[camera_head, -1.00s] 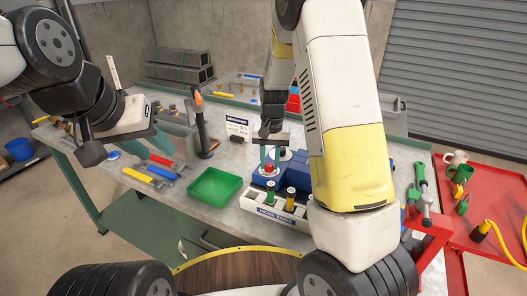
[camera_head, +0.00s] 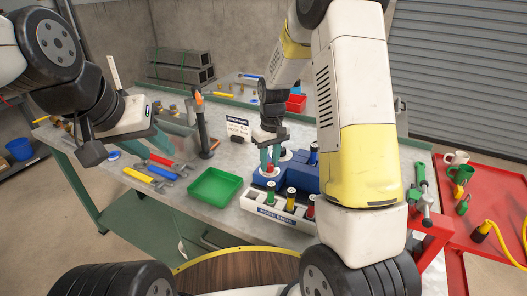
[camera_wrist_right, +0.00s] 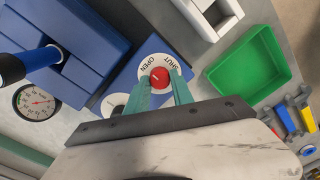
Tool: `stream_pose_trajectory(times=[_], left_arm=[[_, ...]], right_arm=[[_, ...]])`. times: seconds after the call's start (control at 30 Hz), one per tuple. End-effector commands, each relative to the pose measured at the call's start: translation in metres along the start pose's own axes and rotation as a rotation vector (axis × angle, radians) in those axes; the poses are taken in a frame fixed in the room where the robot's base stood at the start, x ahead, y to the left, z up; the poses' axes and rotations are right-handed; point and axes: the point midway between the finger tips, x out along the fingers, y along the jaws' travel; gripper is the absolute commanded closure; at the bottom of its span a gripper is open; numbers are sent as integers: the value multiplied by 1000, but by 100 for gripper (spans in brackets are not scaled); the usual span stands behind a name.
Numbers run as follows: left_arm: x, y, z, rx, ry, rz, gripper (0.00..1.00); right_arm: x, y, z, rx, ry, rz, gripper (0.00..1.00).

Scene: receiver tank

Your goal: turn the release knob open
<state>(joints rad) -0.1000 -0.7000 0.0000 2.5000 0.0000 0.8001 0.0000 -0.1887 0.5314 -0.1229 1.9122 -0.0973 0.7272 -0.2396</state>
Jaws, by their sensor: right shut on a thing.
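The red release knob (camera_wrist_right: 160,77) sits in the middle of a white round dial (camera_wrist_right: 150,65) marked OPEN and SHUT, on a blue block. My right gripper (camera_wrist_right: 163,88) is shut on the knob, with a teal finger on each side of it. I cannot tell for certain which word the knob points to. In the head view the right gripper (camera_head: 270,160) reaches down to the blue tank (camera_head: 305,178), which my right forearm partly hides. My left gripper (camera_head: 168,145) hangs over the left of the bench, away from the knob; its finger gap is unclear.
A green tray (camera_head: 214,186) and a white rack (camera_head: 268,208) with several coloured-top fittings stand in front of the tank. A gauge (camera_wrist_right: 36,102) lies beside the tank. Wrenches (camera_head: 150,178) lie at the left. A red cart (camera_head: 485,210) with mugs stands right.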

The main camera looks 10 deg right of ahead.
Motion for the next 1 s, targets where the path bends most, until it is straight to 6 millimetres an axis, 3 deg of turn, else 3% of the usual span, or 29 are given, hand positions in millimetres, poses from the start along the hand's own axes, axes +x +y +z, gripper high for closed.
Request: stream_pose_trajectory(times=[0.43, 0.47, 0.57, 0.87, 1.0], left_arm=[[0, 0, 0, 0, 0, 0, 64], [0, 0, 0, 0, 0, 0, 64], [0, 0, 0, 0, 0, 0, 64], [0, 0, 0, 0, 0, 0, 64], [0, 0, 0, 0, 0, 0, 64]], right_arm=[[0, 0, 0, -10, 1, 1, 100], [0, 0, 0, -10, 1, 1, 68], [0, 0, 0, -10, 0, 1, 50], [-1, 0, 0, -9, 0, 0, 50], [-13, 0, -1, -9, 4, 1, 50]])
